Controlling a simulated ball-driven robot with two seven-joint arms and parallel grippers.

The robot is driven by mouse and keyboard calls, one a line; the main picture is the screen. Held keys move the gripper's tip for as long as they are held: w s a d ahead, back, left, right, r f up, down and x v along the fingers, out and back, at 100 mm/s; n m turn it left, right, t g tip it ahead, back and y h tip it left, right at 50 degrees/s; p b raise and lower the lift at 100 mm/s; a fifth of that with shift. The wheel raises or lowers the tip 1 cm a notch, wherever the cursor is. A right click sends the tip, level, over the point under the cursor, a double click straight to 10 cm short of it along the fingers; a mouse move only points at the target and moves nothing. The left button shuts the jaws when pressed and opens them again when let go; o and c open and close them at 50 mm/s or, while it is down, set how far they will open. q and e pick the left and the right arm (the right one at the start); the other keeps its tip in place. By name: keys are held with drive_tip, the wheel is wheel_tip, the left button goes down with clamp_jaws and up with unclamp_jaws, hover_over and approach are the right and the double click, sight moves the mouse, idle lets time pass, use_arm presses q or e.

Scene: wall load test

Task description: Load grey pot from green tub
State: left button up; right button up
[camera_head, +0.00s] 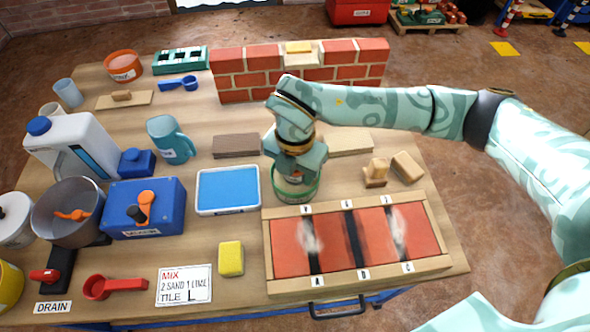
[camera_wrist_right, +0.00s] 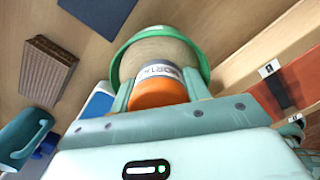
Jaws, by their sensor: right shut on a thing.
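The grey pot (camera_head: 68,212) stands at the left of the table, with an orange spoon lying in it. The green tub (camera_head: 293,190) stands behind the framed brick panel, under my right gripper (camera_head: 295,172). The tub's green rim (camera_wrist_right: 203,62) and pale sand-coloured inside show in the right wrist view. My right gripper is shut on an orange piece with a pale lettered band (camera_wrist_right: 158,92), which overlaps the tub in this view. I cannot tell whether the piece touches the contents. My left gripper is out of view.
A blue box (camera_head: 160,222) and a blue-topped tray (camera_head: 228,190) stand between pot and tub. A white jug (camera_head: 85,145) is behind the pot. The brick wall (camera_head: 255,75) stands behind my right gripper. A red scoop (camera_head: 105,287) and yellow sponge (camera_head: 231,258) lie in front.

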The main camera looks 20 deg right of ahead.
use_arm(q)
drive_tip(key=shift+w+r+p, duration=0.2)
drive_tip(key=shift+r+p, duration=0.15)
use_arm(e)
drive_tip(key=shift+s+f, duration=0.1)
drive_tip(key=shift+f, duration=0.05)
idle(1.3)
